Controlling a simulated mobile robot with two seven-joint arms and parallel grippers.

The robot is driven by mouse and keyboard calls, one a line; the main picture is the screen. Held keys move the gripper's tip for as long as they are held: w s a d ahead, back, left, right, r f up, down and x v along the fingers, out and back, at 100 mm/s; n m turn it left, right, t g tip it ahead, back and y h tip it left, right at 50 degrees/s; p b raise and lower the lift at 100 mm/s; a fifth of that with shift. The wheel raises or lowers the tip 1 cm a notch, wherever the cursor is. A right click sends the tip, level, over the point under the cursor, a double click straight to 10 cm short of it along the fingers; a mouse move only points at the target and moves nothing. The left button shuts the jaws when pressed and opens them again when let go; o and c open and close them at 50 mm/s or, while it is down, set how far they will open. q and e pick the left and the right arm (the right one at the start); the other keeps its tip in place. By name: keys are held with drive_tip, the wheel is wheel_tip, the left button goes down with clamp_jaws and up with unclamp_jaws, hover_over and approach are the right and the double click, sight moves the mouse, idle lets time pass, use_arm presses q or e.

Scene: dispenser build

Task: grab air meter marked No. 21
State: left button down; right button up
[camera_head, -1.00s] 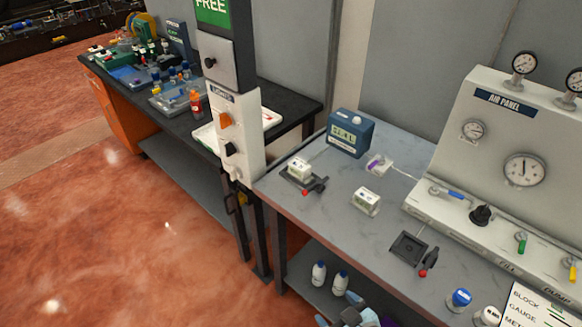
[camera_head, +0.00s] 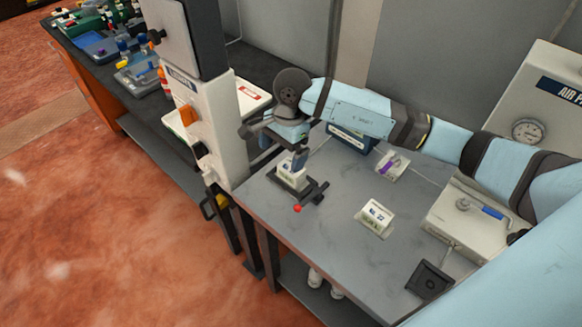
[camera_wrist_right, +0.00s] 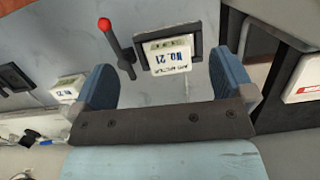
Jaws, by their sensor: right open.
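The air meter marked No. 21 (camera_wrist_right: 168,55) is a small white box with blue lettering, seated in a dark holder with a red-knobbed lever (camera_wrist_right: 117,47). In the head view this meter (camera_head: 290,180) sits near the bench's left edge, partly hidden by my right gripper (camera_head: 297,158). In the right wrist view my right gripper (camera_wrist_right: 163,66) is open, with one blue finger to each side of the meter and no visible contact. A second white meter (camera_head: 376,217), apparently No. 22, lies loose on the bench. My left gripper is not in view.
The grey bench (camera_head: 335,235) is clear around the second meter. An empty dark holder (camera_head: 429,281) is at the front right. The air panel (camera_head: 545,95) stands at the right. A white post (camera_head: 208,115) stands just left of the bench.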

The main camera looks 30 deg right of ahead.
sight(297, 181)
drive_tip(key=w+d+r+h, duration=0.1)
drive_tip(key=w+d+h, duration=0.1)
drive_tip(key=d, duration=0.2)
drive_tip(key=shift+t, duration=0.3)
wheel_tip(297, 181, down, 7)
drive_tip(key=shift+w+d+f+p, duration=0.1)
drive_tip(key=shift+f+p, duration=0.05)
drive_tip(key=shift+p, duration=0.55)
drive_tip(key=shift+f, duration=0.25)
drive_tip(key=f, duration=0.1)
drive_tip(key=f+p, duration=0.2)
drive_tip(key=f, duration=0.1)
drive_tip(key=shift+s+a+f, duration=0.1)
drive_tip(key=shift+s+a, duration=0.15)
drive_tip(key=shift+a, duration=0.05)
drive_tip(key=shift+f, duration=0.55)
drive_tip(key=c, duration=1.2)
drive_tip(key=shift+r, duration=0.2)
